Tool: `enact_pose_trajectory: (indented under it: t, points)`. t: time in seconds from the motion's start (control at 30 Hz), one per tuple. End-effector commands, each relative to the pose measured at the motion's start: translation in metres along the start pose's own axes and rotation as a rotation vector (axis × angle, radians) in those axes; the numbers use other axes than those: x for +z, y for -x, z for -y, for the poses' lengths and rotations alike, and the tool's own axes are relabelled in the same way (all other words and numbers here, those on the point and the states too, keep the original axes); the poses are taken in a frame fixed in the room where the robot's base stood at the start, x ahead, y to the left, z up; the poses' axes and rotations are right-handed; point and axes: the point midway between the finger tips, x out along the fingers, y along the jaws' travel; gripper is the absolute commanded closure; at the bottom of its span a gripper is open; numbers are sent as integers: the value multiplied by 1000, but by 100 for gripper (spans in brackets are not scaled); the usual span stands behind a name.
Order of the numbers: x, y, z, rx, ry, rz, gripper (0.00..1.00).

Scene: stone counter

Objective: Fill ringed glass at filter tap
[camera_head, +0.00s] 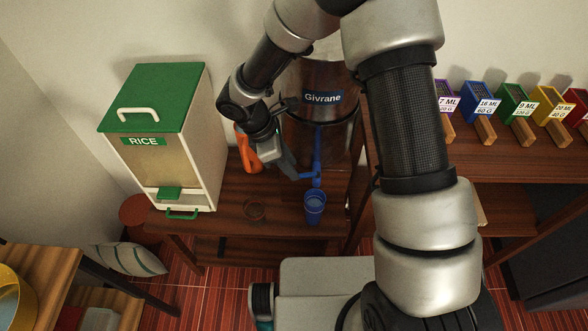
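A blue glass (315,212) stands upright on the wooden shelf, in front of the metal filter (322,140) marked "Givrane". A lighter blue surface shows inside the glass; I cannot tell its exact level. The filter's blue tap (317,150) has a tall upright part, with its lower end just above and behind the glass. My gripper (292,166) reaches down from the upper left to the left side of the tap's lower end, apart from the glass. Its fingertips are small and partly hidden, so I cannot tell whether they are open or touch the tap.
A rice bin (165,135) with a green lid stands left. An orange object (247,148) is beside my gripper. A small round brown dish (255,210) lies left of the glass. Several coloured dispensers (514,105) line the right shelf.

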Motion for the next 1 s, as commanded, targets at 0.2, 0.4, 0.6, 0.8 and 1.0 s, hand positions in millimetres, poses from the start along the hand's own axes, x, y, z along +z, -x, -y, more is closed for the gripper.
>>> enact_pose_trajectory:
  t: [0.2,0.4,0.6,0.8,1.0]
  points:
    - [0,-24,0,-2,-1,1,70]
    - [1,-28,0,0,-1,1,70]
    - [0,-28,0,0,-1,1,79]
    - [0,-28,0,0,-1,1,100]
    - [0,-28,2,9,20,1,100]
